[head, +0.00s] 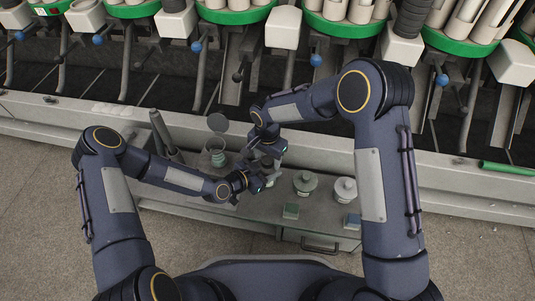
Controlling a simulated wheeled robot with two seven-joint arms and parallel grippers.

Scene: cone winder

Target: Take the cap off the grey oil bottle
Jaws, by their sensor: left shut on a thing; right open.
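The grey oil bottle (268,168) is small and mostly hidden between my two grippers above the grey worktop. My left gripper (262,183) comes in from the left and is shut on what looks like the bottle's body. My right gripper (275,156) reaches down from behind at the bottle's upper end, with its jaws open. The cap cannot be made out clearly behind the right gripper. I cannot tell whether the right jaws touch it.
Grey rods (162,132) stand further left. The winder's green carriers (345,24) line the back.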

